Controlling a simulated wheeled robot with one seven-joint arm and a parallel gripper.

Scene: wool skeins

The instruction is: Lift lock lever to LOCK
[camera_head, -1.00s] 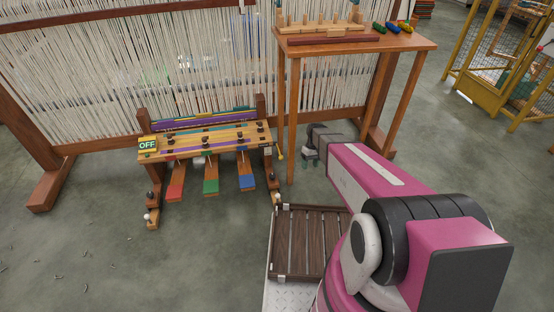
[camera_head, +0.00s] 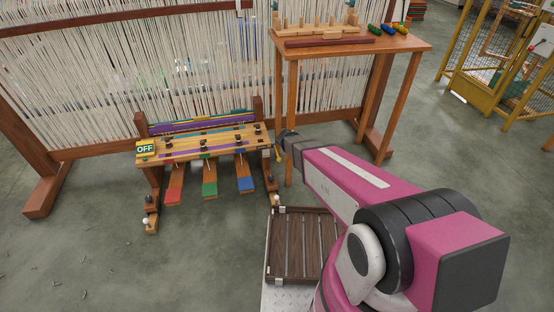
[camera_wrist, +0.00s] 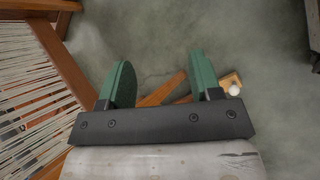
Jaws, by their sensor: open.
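The pedal bench (camera_head: 205,145) stands before the loom, with a green-lettered OFF sign (camera_head: 145,149) at its left end. A small yellowish lever (camera_head: 279,153) hangs at the bench's right end; I take it to be the lock lever. My wrist is close beside it in the head view, and my fingers cannot be made out there. In the wrist view my gripper (camera_wrist: 160,68) is open, its two green fingers wide apart with nothing held. A wooden bar (camera_wrist: 163,90) shows below and between the fingers. The lever cannot be made out in the wrist view.
Red, green and blue pedals (camera_head: 210,187) project from the bench's front. The loom (camera_head: 90,80) is behind. A dark slatted crate (camera_head: 302,243) lies in front. Floor at left is mostly clear.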

